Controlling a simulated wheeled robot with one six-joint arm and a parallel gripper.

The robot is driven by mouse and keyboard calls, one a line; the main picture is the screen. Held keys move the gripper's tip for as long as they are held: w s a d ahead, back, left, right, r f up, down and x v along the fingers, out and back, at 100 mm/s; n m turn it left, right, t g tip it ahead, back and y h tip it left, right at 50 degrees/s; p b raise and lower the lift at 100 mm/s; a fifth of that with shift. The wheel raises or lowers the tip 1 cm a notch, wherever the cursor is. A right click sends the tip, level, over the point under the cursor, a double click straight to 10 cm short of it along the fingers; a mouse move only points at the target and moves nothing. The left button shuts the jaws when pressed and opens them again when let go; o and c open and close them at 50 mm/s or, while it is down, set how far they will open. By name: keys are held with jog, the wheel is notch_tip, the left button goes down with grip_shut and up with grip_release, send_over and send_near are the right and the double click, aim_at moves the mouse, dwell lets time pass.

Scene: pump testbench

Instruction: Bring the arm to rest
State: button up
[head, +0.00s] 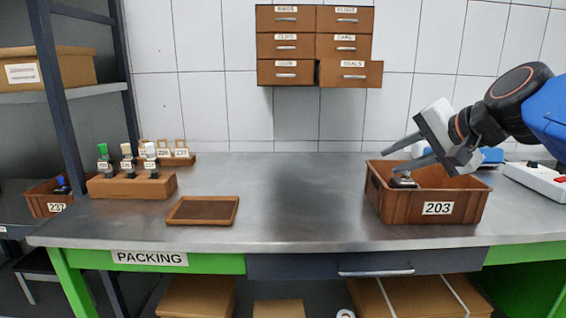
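My gripper (389,163) comes in from the right, tilted down to the left above the brown bin labelled 203 (400,212). Its two grey fingers are spread apart with nothing seen between them. A small dark and grey part (404,181) sits in the left of the bin, just below the lower finger. I cannot tell whether that finger touches it. The rest of the bin's inside is mostly hidden.
A wooden rack (131,186) with several capped parts stands at the left, near a flat brown tray (203,211). The SEALS drawer (351,74) sticks out. A white-and-red device (537,181) stands at right. The bench middle is clear.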

jog(key=s+d+f+n+g+h, duration=0.1)
jog(key=s+f+n, duration=0.2)
jog(key=s+f, duration=0.3)
jog(key=s+d+f+n+g+h, duration=0.1)
jog(key=s+f+n+g+h, duration=0.1)
jog(key=s+f, duration=0.5)
jog(key=s+d+f+n+g+h, duration=0.1)
jog(key=s+f+n, duration=0.3)
jog(key=f, duration=1.1)
jog(key=shift+s+d+f+g, duration=0.2)
jog(key=shift+s+g, duration=0.4)
jog(key=shift+s, duration=0.6)
jog(key=shift+r, duration=0.1)
